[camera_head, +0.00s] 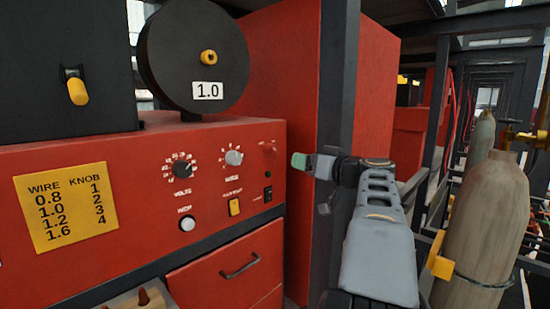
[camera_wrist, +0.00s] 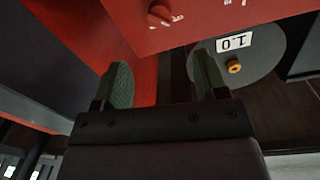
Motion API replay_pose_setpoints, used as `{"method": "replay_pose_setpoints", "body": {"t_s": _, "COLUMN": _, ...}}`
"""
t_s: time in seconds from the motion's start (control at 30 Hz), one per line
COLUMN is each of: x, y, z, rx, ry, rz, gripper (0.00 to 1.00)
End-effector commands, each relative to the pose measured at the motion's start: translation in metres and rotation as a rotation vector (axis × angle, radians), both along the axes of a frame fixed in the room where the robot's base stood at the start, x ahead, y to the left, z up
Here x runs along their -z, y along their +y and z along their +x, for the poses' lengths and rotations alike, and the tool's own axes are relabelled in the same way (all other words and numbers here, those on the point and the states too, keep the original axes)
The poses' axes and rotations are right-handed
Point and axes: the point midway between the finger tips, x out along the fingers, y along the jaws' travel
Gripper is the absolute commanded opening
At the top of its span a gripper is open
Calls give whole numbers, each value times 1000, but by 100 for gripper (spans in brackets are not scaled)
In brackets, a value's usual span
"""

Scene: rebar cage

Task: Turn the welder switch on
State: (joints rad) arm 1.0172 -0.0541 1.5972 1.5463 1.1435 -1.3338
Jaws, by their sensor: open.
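The red welder front panel (camera_head: 140,190) fills the left and middle of the head view, and part of it shows in the wrist view (camera_wrist: 200,18). A small black rocker switch (camera_head: 268,194) sits at its lower right. A yellow switch (camera_head: 234,207) is left of that. A red knob (camera_head: 268,148) is above the black switch; a red knob (camera_wrist: 160,15) also shows in the wrist view. My gripper (camera_head: 300,163) is just right of the panel's right edge, apart from it. In the wrist view my gripper (camera_wrist: 163,85) is open and empty. Switch labels are too small to read.
A black spool marked 1.0 (camera_head: 185,40) stands on the welder. A yellow sign (camera_head: 65,212) and a drawer (camera_head: 235,270) are on its front. A dark post (camera_head: 338,80) stands behind my gripper. Gas cylinders (camera_head: 485,220) are at right.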

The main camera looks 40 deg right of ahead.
Motion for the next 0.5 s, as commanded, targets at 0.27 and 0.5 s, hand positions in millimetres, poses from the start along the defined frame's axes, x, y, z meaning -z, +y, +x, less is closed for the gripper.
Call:
{"method": "replay_pose_setpoints", "body": {"t_s": 0.27, "x": -7, "y": 3, "z": 45, "rx": -1, "ry": -13, "rz": -3, "gripper": 66}}
{"method": "replay_pose_setpoints", "body": {"t_s": 0.5, "x": -6, "y": 9, "z": 89, "rx": 1, "ry": -11, "rz": -3, "gripper": 66}}
